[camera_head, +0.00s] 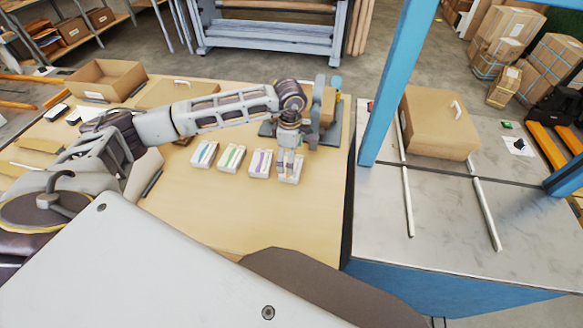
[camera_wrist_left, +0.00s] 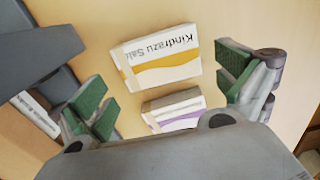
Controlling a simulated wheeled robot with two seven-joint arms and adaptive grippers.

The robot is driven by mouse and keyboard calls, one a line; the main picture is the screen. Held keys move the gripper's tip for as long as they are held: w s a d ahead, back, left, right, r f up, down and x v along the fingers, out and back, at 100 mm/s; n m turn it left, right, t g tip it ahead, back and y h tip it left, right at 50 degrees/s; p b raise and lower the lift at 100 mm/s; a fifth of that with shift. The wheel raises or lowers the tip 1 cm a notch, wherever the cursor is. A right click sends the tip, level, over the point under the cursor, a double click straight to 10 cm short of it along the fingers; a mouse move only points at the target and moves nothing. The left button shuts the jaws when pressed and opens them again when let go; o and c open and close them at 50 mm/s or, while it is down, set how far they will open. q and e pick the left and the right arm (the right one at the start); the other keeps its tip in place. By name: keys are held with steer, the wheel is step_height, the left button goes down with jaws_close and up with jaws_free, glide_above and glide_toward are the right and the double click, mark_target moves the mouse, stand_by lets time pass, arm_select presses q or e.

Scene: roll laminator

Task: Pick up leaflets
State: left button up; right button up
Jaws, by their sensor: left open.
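Several small white packs, which may be the leaflets, stand in a row on the wooden table (camera_head: 205,210). They carry a blue stripe (camera_head: 204,154), a green stripe (camera_head: 231,158), a purple stripe (camera_head: 259,163) and a yellow stripe (camera_head: 290,177). My left gripper (camera_head: 288,165) is over the yellow-striped pack at the row's right end and partly hides it. In the left wrist view this pack (camera_wrist_left: 160,60), with dark lettering, lies between the open green-padded fingers, apart from both. The purple-striped pack (camera_wrist_left: 175,110) shows below it. My right gripper is out of view.
A dark-based device (camera_head: 328,133) stands just behind the yellow-striped pack. An open cardboard box (camera_head: 106,78) is at the table's back left. A metal table (camera_head: 440,200) with a closed carton (camera_head: 437,122) and a blue post (camera_head: 395,85) is to the right.

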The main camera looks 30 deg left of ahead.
arm_select(q)
steer(key=shift+w+d+f+p, duration=0.15)
steer(key=shift+f+p, duration=0.3)
steer(key=shift+f, duration=1.55)
steer(key=shift+c, duration=0.3)
steer(key=c, duration=0.7)
